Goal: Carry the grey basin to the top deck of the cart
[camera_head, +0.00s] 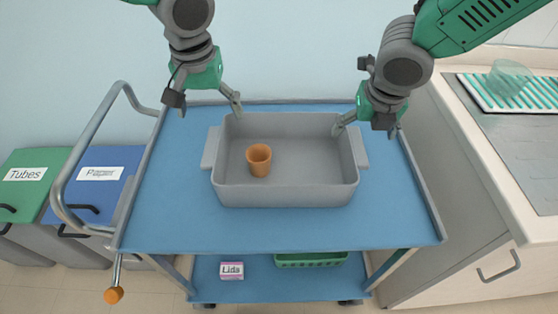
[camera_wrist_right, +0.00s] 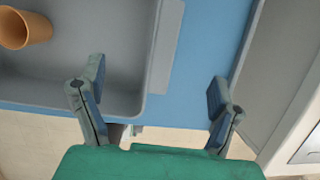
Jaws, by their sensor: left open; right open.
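The grey basin (camera_head: 286,194) rests upright on the blue top deck (camera_head: 170,222) of the cart. An orange cup (camera_head: 259,161) stands inside it, left of centre. My left gripper (camera_head: 207,102) is open at the basin's back left corner, one finger near the rim and one outside. My right gripper (camera_head: 365,124) is open by the back right corner. In the right wrist view my right gripper (camera_wrist_right: 156,84) is open, one finger over the basin's (camera_wrist_right: 100,35) inside and the other over the deck, with the side handle (camera_wrist_right: 165,50) between. Neither grips the basin.
The cart's lower shelf holds a pink-white box marked Lida (camera_head: 231,270) and a green basket (camera_head: 310,260). A counter (camera_head: 500,130) with a striped rack (camera_head: 510,92) stands right.

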